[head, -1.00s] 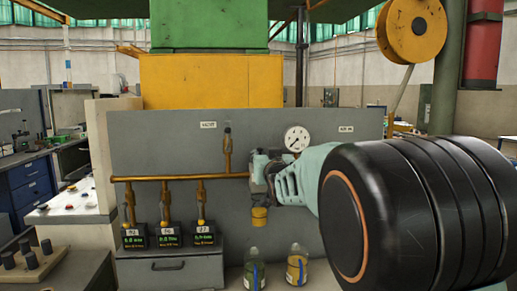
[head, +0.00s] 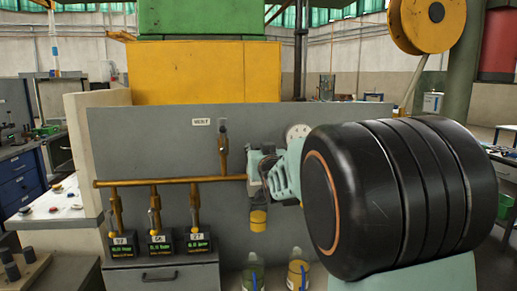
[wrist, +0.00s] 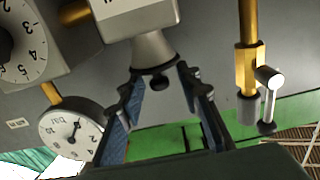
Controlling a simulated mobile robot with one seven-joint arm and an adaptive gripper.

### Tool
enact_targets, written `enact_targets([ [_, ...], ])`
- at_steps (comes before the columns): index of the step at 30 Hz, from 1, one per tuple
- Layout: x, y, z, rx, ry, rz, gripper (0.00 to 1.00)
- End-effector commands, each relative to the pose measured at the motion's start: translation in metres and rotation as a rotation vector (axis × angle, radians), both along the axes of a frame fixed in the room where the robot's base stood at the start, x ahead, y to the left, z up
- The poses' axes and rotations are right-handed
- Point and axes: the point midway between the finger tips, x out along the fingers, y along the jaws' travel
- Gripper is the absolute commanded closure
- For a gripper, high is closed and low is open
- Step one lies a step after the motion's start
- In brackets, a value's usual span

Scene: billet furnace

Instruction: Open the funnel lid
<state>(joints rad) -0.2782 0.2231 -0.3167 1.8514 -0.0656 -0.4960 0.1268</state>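My gripper (wrist: 160,77) is open. I cannot tell how close the fingers are in depth. In the head view my arm hides most of the funnel area, and the fingers cannot be made out clearly.
A brass pipe with a valve (wrist: 247,75) is right of my fingers; a round gauge (wrist: 70,130) and a numbered dial (wrist: 15,40) are left. In the head view, a grey panel (head: 130,140) stands behind, with two bottles (head: 298,274) below my arm.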

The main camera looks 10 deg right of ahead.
Motion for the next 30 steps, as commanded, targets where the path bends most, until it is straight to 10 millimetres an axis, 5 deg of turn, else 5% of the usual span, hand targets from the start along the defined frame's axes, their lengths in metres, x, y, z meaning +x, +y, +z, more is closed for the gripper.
enact_targets([
  [9,0.000,0.000,0.000,0.000,0.000,0.000,1.00],
  [30,0.004,-0.001,0.016,-0.001,0.144,-0.001,1.00],
])
